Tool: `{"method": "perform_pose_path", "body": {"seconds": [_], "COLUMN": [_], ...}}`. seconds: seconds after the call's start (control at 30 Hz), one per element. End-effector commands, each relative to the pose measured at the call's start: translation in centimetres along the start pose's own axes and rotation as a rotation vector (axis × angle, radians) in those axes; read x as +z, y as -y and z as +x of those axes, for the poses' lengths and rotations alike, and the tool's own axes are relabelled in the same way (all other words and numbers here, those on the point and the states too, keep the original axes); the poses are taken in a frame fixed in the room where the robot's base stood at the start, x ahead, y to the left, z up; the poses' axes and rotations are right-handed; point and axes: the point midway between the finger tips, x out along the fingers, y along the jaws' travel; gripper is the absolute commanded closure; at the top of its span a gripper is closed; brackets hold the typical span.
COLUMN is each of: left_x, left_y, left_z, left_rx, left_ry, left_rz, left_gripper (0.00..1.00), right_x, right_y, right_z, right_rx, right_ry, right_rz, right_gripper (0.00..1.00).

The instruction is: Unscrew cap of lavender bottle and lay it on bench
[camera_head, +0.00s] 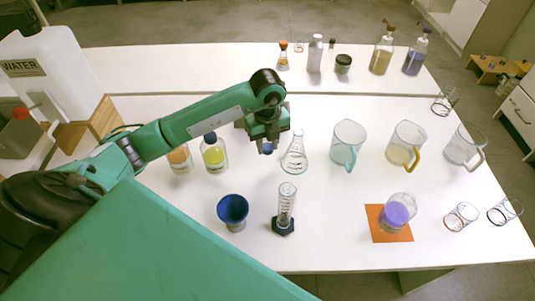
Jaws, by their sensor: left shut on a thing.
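A clear rounded vessel with purple liquid (396,212), which looks like the lavender bottle, stands on an orange mat (376,224) at the right front of the bench. I see no cap on it. My left gripper (267,146) points down near the middle of the bench, well to the left of that vessel. It is shut on a small dark blue piece that looks like a cap (267,149). The fingers hide most of it, and I cannot tell whether it touches anything below. My right gripper is not in view.
A conical flask (294,157) stands close right of my left gripper. Yellow (214,155) and orange (180,160) bottles stand left. A blue funnel cup (233,208) and a measuring cylinder (286,207) are in front. Jugs (347,145) stand right. Bare bench (335,240) lies left of the mat.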

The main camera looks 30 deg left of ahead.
Motion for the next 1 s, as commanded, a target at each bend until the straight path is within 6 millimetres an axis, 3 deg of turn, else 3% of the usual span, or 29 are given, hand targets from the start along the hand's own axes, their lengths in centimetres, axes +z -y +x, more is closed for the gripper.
{"method": "perform_pose_path", "body": {"seconds": [0.17,0.43,0.87,0.9,1.0], "left_x": [0.0,0.0,0.0,0.0,0.0], "left_y": [0.0,0.0,0.0,0.0,0.0], "left_z": [1.2,4.8,5.2,5.2,5.2], "left_rx": [0.000,0.001,-0.001,-0.001,-0.001], "left_ry": [-0.001,-0.001,0.000,0.000,0.000], "left_rz": [0.001,0.000,0.001,0.001,0.001], "left_gripper": [0.98,0.98,0.98,0.66,0.48], "right_x": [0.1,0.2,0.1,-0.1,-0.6], "right_y": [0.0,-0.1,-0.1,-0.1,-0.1], "right_z": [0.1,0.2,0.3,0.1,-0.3], "right_rx": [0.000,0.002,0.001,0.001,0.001], "right_ry": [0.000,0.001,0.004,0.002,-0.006], "right_rz": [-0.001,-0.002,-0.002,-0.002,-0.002], "right_gripper": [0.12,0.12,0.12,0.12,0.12]}}
